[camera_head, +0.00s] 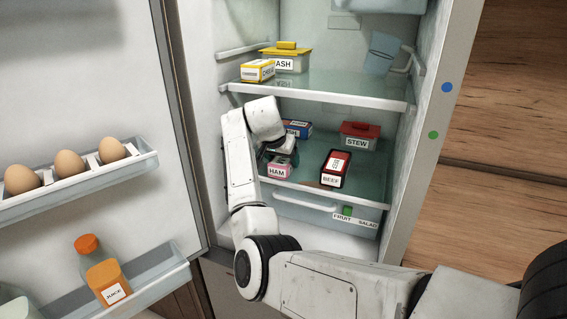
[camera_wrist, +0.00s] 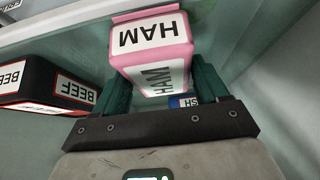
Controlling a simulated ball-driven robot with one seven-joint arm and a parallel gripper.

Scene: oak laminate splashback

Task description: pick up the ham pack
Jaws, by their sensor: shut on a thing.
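The ham pack is a pink box with white HAM labels. In the head view the ham pack (camera_head: 277,171) is on the lower glass shelf (camera_head: 313,178) at its left front, partly behind my arm. My gripper (camera_head: 281,157) reaches in over it from behind and above. In the wrist view the ham pack (camera_wrist: 152,55) sits between the two green fingers of my gripper (camera_wrist: 150,88), which are shut on it. Whether it touches the shelf cannot be told.
A black and red beef pack (camera_head: 335,169) stands just right of the ham, a red-lidded stew box (camera_head: 359,136) behind it. A blue pack (camera_head: 298,128) is behind my gripper. The upper shelf (camera_head: 330,91) hangs above. The open door (camera_head: 100,60) is at left.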

